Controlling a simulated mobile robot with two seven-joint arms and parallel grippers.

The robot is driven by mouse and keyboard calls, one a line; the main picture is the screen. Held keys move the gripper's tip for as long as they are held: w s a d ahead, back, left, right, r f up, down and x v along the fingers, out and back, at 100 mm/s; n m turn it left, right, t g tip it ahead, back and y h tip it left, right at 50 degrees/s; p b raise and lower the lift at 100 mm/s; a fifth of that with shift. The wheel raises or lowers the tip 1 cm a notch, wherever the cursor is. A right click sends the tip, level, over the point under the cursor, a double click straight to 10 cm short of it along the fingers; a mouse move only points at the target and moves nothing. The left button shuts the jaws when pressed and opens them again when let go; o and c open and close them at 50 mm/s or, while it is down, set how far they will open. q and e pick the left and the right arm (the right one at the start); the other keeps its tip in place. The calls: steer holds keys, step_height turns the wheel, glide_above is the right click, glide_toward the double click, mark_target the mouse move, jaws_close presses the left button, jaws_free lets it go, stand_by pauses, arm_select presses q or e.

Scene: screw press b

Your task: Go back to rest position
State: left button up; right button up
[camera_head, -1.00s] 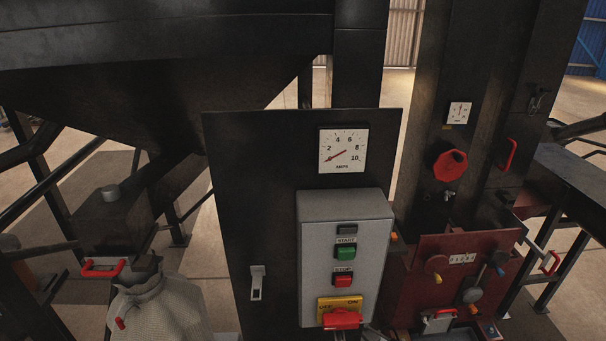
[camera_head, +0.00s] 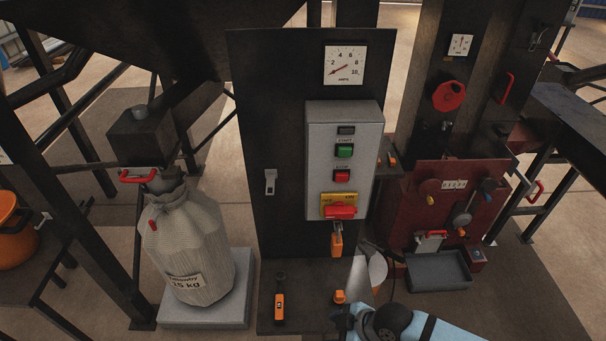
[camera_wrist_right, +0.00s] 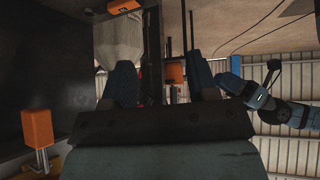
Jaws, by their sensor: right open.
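My right gripper (camera_wrist_right: 163,82) is open in the right wrist view, its two blue-grey fingers apart with nothing held between them. In the head view, a light-blue and dark arm link of mine (camera_head: 425,325) shows at the bottom, right of centre, in front of the black shelf. No right gripper fingers can be made out there. In the right wrist view, an arm link of mine (camera_wrist_right: 285,108) also shows at the right.
A black panel carries a grey start/stop box (camera_head: 345,160). A grey-white sack (camera_head: 190,245) stands on a pale platform (camera_head: 205,312) at left. An orange-handled tool (camera_head: 279,305) lies on the shelf. A dark tray (camera_head: 438,272) sits before the red machine (camera_head: 440,205).

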step_height(320, 180, up, 6)
steer(key=s+m+t+p, duration=0.3)
steer(key=m+t, duration=0.2)
steer(key=m, duration=0.2)
steer(key=s+d+m+t+h+p, duration=0.2)
steer(key=s+d+m+t+h, duration=0.1)
steer(key=d, duration=0.9)
steer(key=s+m+h, duration=0.1)
steer(key=s+m, duration=0.1)
steer(key=s, duration=0.1)
steer(key=shift+f+m+t, duration=0.15)
steer(key=shift+m+t, duration=0.15)
steer(key=shift+m, duration=0.1)
steer(key=shift+c, duration=1)
steer(key=shift+d, duration=0.1)
steer(key=shift+d, duration=0.1)
